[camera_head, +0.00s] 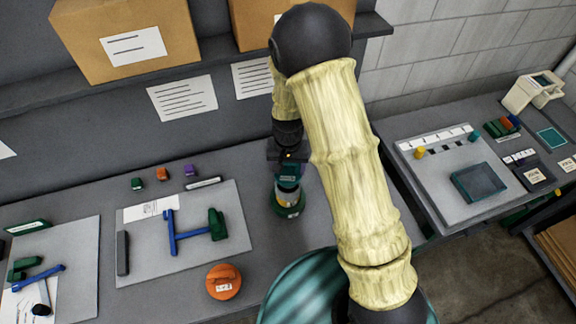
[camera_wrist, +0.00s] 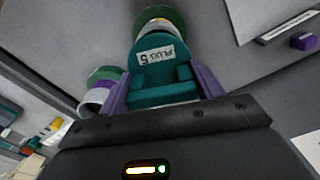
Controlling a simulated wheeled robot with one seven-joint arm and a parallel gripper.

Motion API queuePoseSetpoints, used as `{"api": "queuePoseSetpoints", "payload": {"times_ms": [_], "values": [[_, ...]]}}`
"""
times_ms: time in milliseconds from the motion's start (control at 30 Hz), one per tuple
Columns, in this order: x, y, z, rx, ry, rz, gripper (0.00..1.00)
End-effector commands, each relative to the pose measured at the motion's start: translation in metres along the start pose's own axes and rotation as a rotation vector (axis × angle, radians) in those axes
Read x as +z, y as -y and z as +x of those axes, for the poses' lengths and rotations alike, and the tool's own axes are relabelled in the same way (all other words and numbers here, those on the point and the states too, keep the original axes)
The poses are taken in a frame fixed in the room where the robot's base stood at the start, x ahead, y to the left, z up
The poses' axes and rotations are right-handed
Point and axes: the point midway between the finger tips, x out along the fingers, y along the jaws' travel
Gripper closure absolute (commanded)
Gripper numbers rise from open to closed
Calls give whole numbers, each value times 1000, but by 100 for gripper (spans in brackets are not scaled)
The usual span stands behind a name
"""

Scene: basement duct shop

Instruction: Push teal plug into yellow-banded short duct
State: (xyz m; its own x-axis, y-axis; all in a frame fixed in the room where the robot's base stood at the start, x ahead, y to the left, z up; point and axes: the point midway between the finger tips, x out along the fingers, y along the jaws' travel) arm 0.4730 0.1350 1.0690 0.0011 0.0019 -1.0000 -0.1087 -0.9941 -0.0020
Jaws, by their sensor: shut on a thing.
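A teal plug (camera_wrist: 160,72) with a white label sits between the purple fingers of my gripper (camera_wrist: 160,92), which is shut on it. In the head view the plug (camera_head: 288,170) is upright under my gripper (camera_head: 288,158). The yellow-banded short duct (camera_head: 287,197) stands directly below the plug on a green base.
A second duct with a purple band (camera_wrist: 98,96) stands close by in the wrist view. An orange round object (camera_head: 223,281) lies front left. A grey board (camera_head: 190,225) with blue and green parts lies left. The right bench (camera_head: 440,170) holds a panel and small parts.

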Motion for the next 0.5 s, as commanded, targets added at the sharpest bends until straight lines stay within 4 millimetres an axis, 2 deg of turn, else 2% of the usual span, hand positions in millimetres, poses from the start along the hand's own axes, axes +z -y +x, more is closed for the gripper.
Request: {"api": "queuePoseSetpoints", "payload": {"times_ms": [500], "values": [[0, 0, 14, 0, 0, 0, 63]]}}
